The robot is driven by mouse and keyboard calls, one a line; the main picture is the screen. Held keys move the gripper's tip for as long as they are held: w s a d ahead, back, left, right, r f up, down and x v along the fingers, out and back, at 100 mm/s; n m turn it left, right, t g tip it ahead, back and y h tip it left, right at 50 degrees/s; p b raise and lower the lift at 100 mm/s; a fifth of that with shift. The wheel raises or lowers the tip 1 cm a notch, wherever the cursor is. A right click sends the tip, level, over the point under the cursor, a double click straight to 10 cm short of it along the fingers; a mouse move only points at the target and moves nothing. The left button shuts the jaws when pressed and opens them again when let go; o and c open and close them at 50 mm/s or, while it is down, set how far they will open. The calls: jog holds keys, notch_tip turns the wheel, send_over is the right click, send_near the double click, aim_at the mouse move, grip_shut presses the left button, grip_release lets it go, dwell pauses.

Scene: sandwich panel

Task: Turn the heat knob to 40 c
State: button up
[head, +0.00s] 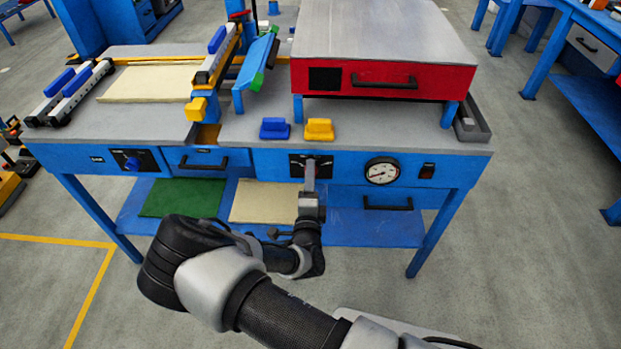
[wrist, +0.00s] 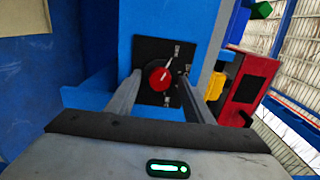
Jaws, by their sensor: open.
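The heat knob (wrist: 159,77) is red with a pale pointer line, on a black plate (wrist: 180,48) with white markings too small to read. In the wrist view it sits between the two fingers of my gripper (wrist: 163,88), which is open with one finger on each side. I cannot tell whether either finger touches the knob. In the head view my gripper (head: 310,172) reaches the blue front panel (head: 265,163) at the black plate (head: 297,165), and the knob is hidden behind it.
Right of the gripper are a round gauge (head: 383,171) and a red switch (head: 427,171). A blue knob (head: 132,164) is at the left. A red press (head: 384,75), a blue block (head: 275,129) and a yellow block (head: 319,129) stand above. Drawer handles (head: 388,205) stick out below.

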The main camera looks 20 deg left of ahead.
jog(key=c, duration=1)
jog(key=shift+c, duration=0.2)
jog(key=shift+m+p, duration=0.3)
jog(key=shift+p, duration=0.05)
jog(key=shift+m+p, duration=3)
jog(key=shift+m, duration=5.5)
